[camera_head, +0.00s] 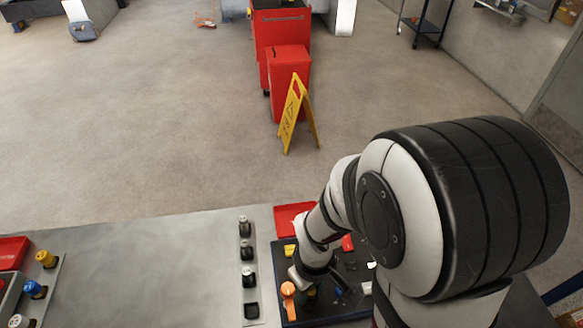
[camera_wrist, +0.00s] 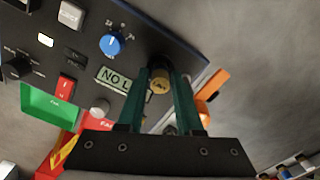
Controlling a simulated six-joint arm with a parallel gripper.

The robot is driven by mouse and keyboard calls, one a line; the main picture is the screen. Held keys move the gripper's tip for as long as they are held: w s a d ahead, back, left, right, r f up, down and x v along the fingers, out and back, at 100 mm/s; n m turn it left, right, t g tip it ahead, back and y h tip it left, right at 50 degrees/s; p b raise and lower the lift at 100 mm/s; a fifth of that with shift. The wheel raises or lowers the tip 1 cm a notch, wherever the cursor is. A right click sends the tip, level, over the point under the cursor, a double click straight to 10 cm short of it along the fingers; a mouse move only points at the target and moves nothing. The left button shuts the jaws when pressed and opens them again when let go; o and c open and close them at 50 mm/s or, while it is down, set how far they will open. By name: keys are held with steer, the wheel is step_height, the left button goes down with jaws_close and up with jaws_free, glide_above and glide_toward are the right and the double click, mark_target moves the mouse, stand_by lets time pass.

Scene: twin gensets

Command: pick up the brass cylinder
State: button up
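A small brass cylinder (camera_wrist: 160,84) shows end-on in the wrist view, with a dark collar behind it, at the edge of a dark control panel (camera_wrist: 190,48). The two green fingers of my gripper (camera_wrist: 163,76) stand one on each side of it, with a narrow gap visible. I cannot tell whether either finger touches it. In the head view my gripper (camera_head: 312,290) is low over the dark panel (camera_head: 350,300), and my arm hides much of that area. The cylinder cannot be made out clearly there.
An orange handle (camera_wrist: 212,90) sits close to the right of the fingers; it also shows in the head view (camera_head: 288,290). A blue knob (camera_wrist: 111,44) and green and red buttons lie to the left. Several black-based switches (camera_head: 248,275) stand on the grey bench (camera_head: 150,270).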

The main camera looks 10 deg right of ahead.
jaws_close()
stand_by(0.3)
